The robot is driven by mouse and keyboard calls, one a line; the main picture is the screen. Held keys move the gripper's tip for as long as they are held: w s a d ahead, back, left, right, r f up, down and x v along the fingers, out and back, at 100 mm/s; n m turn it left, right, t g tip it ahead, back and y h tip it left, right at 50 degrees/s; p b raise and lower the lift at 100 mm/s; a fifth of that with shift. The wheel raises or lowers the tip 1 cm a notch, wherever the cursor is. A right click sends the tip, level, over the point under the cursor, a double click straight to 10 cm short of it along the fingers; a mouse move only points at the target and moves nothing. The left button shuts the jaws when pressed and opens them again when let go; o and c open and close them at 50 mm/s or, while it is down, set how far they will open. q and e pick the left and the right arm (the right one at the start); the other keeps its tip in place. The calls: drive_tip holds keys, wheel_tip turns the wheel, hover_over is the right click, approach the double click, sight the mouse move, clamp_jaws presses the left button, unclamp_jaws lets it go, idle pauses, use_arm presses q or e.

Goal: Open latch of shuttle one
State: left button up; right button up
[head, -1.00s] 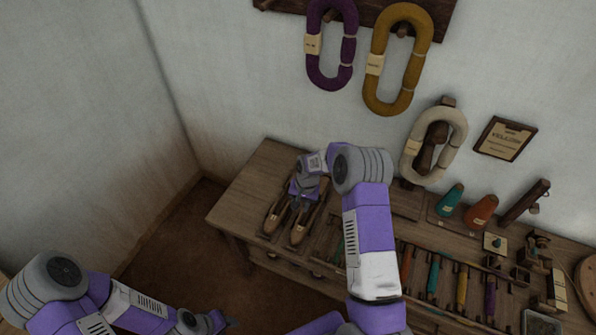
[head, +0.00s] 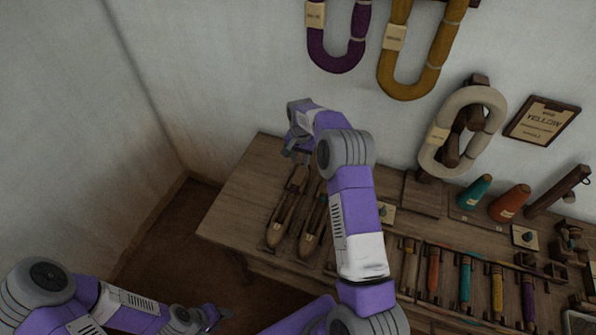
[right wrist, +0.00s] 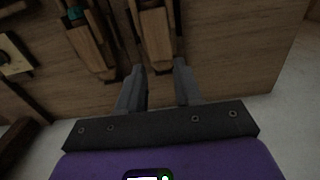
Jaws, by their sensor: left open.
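Two wooden boat-shaped shuttles lie side by side at the left end of the table: the left shuttle (head: 281,224) and the right shuttle (head: 312,228). I cannot tell which is shuttle one, and their latches are too small to make out. My right gripper (head: 292,153) is above the table, beyond the shuttles' far ends. In the right wrist view its fingers (right wrist: 160,72) are apart and empty, by the end of one shuttle (right wrist: 155,38); the other shuttle (right wrist: 92,48) lies to the left. My left gripper (head: 218,316) is open, low, away from the table.
The wooden table (head: 240,205) has several coloured bobbins (head: 465,278) in a rack to the right. A teal cone (head: 474,190) and an orange cone (head: 510,202) stand behind them. Yarn hanks (head: 410,75) hang on the wall. The table's left end is bare.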

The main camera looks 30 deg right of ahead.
sight(300, 173)
drive_tip(key=shift+s+f, duration=0.15)
drive_tip(key=shift+f, duration=0.3)
wheel_tip(300, 173, down, 6)
drive_tip(key=shift+f+b, duration=0.15)
drive_tip(key=shift+b, duration=0.75)
clamp_jaws()
